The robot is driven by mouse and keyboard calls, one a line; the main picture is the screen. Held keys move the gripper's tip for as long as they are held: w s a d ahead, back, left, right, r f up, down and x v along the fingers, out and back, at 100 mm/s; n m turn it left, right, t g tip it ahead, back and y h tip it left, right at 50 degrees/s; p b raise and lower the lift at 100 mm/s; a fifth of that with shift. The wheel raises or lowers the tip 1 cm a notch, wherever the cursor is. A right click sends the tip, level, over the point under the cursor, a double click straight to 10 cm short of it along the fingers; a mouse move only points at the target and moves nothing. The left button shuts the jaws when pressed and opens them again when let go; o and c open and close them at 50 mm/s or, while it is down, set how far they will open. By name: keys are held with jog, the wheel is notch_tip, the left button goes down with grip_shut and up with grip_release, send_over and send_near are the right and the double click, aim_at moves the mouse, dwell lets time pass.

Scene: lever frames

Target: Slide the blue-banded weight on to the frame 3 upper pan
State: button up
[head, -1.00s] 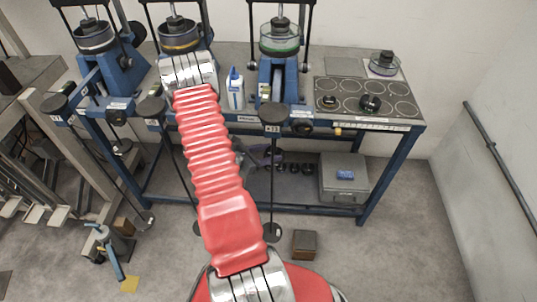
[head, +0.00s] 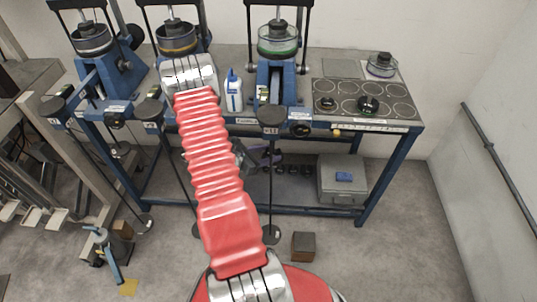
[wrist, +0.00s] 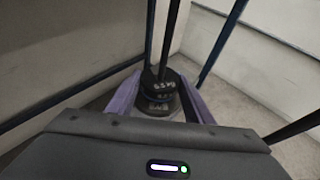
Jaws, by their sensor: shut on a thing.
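My gripper (head: 266,156) shows in the head view beside my red arm, at the front of the bench below frame 3. In the wrist view my gripper's purple fingers (wrist: 160,88) are shut around dark round weights with pale lettering. A bluish band shows on the blue-banded weight (wrist: 164,97) between the fingers; its lower part is hidden behind my gripper body. A dark rod rises right by the weights. I cannot tell whether the held weight touches the rod.
The hanger's lower pan (head: 271,234) hangs near the floor. A grey case (head: 342,180) and dark weights (head: 293,169) sit on the lower shelf. A marked board (head: 365,100) holds two dark weights on the bench. A white bottle (head: 233,92) stands left of frame 3.

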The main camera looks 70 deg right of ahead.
jog(key=shift+f, duration=0.35)
dwell(0.5)
jog(key=o, duration=1.3)
jog(key=v, duration=0.7)
dwell(0.8)
dwell(0.5)
